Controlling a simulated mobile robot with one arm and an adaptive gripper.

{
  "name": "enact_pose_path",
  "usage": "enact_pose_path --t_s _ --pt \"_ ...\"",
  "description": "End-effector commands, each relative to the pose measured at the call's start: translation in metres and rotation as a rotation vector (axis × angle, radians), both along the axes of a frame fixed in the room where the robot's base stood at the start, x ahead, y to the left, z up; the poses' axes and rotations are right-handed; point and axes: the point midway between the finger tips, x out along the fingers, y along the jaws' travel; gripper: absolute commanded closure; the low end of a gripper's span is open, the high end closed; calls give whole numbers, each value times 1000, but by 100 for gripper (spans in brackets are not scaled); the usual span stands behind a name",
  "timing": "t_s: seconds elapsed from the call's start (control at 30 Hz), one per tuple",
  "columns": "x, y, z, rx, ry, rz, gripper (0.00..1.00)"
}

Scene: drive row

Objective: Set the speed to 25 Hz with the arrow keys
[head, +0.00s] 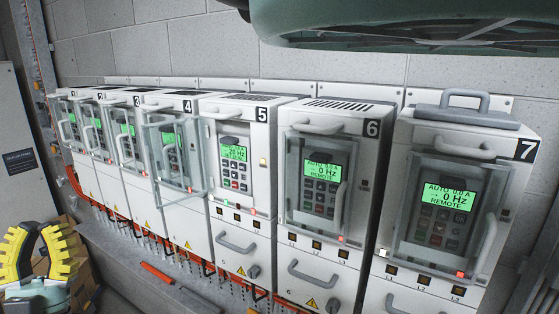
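A row of white drives numbered 1 to 7 stands along the wall. Drive 5 (240,110) has its keypad (235,181) uncovered, with small keys under a lit green display (233,152). The display seems to read 20 Hz, but the digits are small. A clear cover (207,150) stands swung out to its left, overlapping drive 4 (187,106). Drive 6 (372,127) and drive 7 (527,149) have clear covers shut over keypads; both displays show 0 Hz. My gripper (41,230), with yellow and black fingers, is at lower left, open and empty, far from the keypad.
Grey handles stick out from the drives, such as one (236,243) under drive 5. Red cables (120,215) run below the row. Cardboard boxes (75,240) stand behind my gripper. A grey cabinet (20,150) is at the left edge.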

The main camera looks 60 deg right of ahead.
Motion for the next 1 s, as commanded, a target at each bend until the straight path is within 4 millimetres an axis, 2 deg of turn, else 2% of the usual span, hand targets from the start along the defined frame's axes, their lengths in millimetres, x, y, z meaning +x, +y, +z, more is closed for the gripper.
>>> enact_pose_path --t_s 0.03,0.2,0.5,0.7,0.8,1.0 --pt "5 -23 -4 40 51 -80 100" --pt "22 -82 -16 159 243 -269 100" --pt "32 -170 -39 312 561 -446 100" --pt "31 -212 -45 337 743 -481 100" --pt "28 -227 -45 323 818 -483 100" --pt "24 -243 -40 269 918 -474 100"
